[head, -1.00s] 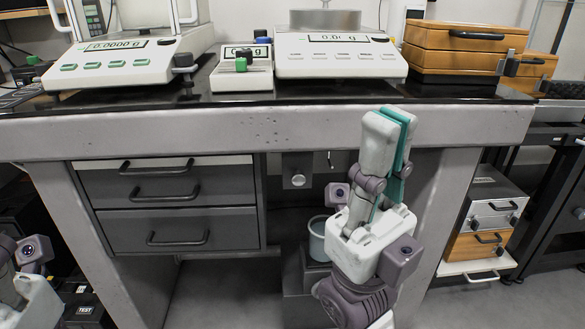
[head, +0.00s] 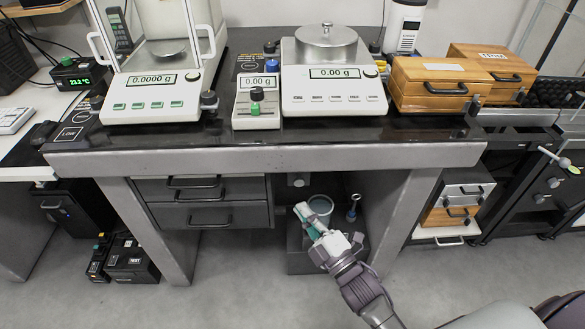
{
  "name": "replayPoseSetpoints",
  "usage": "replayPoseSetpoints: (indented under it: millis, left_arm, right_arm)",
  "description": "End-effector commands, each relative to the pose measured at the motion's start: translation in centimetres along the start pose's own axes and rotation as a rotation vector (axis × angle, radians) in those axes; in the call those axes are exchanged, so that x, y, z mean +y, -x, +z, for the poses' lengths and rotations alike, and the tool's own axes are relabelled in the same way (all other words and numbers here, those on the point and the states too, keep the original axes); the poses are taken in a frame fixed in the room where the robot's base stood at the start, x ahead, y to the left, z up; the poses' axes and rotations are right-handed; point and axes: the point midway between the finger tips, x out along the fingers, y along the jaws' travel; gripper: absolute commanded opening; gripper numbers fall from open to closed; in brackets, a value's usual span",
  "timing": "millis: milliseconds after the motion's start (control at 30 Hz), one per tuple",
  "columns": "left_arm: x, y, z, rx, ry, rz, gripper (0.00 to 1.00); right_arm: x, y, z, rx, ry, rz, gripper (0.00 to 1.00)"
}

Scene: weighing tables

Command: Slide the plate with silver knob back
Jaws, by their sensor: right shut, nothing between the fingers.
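A small silver knob (head: 298,182) shows on a dark grey plate (head: 284,190) under the weighing table, right of the drawers. The plate is mostly in shadow, and its full outline is hard to make out. My right gripper (head: 301,210) is shut and empty, pointing up and left, just below the knob in the picture. I see a gap between its fingertips and the knob in the picture, but the depth between them is unclear. My left gripper is out of view.
A grey pot (head: 321,205) stands on a dark box behind my right gripper, with a small metal item (head: 353,207) beside it. The table's thick front edge (head: 270,158) overhangs the knob. Drawers (head: 205,200) lie left. Balances and wooden boxes (head: 430,86) fill the tabletop.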

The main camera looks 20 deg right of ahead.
Motion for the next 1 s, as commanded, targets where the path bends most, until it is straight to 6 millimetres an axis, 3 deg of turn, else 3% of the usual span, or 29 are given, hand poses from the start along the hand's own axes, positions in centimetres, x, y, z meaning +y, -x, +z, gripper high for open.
replayPoseSetpoints:
  millis: [33,133,200,300,467,800,1000]
  left_arm:
    - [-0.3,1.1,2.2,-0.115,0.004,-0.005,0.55]
    - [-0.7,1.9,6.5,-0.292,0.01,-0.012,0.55]
    - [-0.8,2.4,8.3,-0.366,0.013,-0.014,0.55]
    - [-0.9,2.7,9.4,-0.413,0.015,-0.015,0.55]
    - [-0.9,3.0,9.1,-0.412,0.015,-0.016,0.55]
    - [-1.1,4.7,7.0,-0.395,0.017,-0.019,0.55]
    - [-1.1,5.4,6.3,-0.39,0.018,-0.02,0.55]
  right_arm:
    - [0.1,0.0,0.9,-0.032,0.059,-0.048,0.0]
    - [-1.2,0.5,2.8,-0.076,0.15,-0.122,0.0]
    - [-1.8,0.7,3.5,-0.092,0.19,-0.152,0.0]
    - [-2.4,0.7,4.1,-0.103,0.215,-0.171,0.0]
    - [-2.8,-1.1,4.4,-0.102,0.217,-0.17,0.0]
    - [-3.7,-7.0,5.0,-0.101,0.213,-0.168,0.0]
    - [-4.0,-8.6,5.2,-0.102,0.213,-0.171,0.0]
